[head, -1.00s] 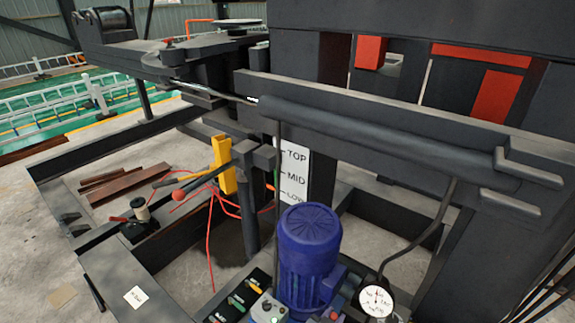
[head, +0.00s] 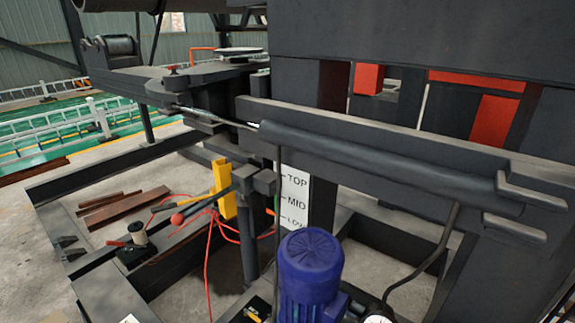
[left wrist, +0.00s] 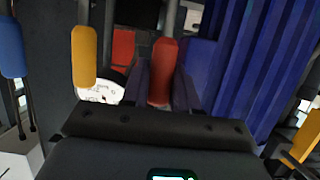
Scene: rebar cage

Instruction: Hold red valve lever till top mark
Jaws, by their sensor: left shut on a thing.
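In the left wrist view my left gripper (left wrist: 161,84) is shut on the red valve lever (left wrist: 161,70), with a dark finger on each side of its red grip. The valve block's levers lie outside the head view. In the head view a white plate (head: 294,206) carries the marks TOP, MID and LOW. A yellow piece (head: 223,188) is just left of the plate on a black post. I cannot tell which mark any pointer stands at. My right gripper is in neither view.
A yellow lever (left wrist: 84,56) and a blue lever (left wrist: 11,46) stand left of the red one. A blue ribbed motor (head: 310,258) is close on the right in the wrist view. A red-knobbed lever (head: 177,219) and a pressure gauge (head: 377,319) also show.

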